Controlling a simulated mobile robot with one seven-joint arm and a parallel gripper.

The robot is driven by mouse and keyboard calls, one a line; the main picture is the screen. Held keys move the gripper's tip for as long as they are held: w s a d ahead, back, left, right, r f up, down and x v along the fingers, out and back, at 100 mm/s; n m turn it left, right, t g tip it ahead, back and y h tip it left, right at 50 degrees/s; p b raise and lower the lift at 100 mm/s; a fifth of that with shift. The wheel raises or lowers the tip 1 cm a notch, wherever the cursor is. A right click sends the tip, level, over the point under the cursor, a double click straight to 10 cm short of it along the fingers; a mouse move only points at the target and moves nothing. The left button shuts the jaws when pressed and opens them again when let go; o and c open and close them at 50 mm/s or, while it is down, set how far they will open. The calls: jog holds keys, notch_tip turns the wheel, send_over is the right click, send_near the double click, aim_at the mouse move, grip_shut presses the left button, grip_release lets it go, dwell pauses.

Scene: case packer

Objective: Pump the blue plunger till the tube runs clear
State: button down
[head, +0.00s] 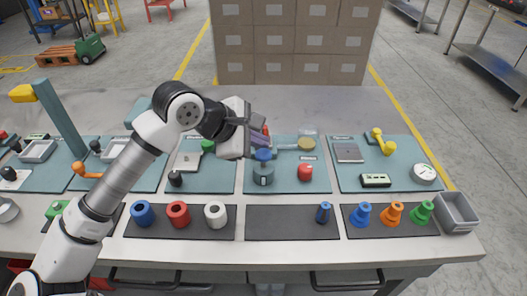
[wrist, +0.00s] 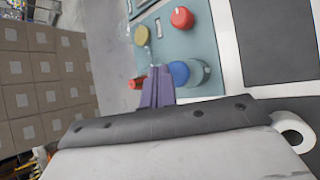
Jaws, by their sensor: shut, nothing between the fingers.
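The blue plunger (head: 263,154) caps a grey-teal cylindrical pump body (head: 263,176) on the middle teal panel. A pale tube (head: 286,147) runs behind it toward a yellow round piece (head: 307,144); its contents are too small to make out. My gripper (head: 262,139) is shut and empty, just above and behind the plunger in the head view. In the wrist view the purple fingers (wrist: 154,90) lie together beside the blue plunger (wrist: 178,73). I cannot tell whether they touch it. The pump body (wrist: 199,74) shows beyond the plunger.
A red knob (head: 305,172) stands right of the pump. A small red piece (wrist: 137,82) is close to my fingers. Coloured rings and spools fill the front dark trays; the middle tray (head: 280,222) is mostly bare. Stacked boxes (head: 295,70) stand behind the table.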

aim_at(263, 153)
jog(key=shift+f+b, duration=1.75)
jog(key=shift+b, duration=1.2)
dwell(1.5)
jog(key=shift+r, duration=1.7)
jog(key=shift+r+p, duration=1.2)
jog(key=shift+r, duration=1.35)
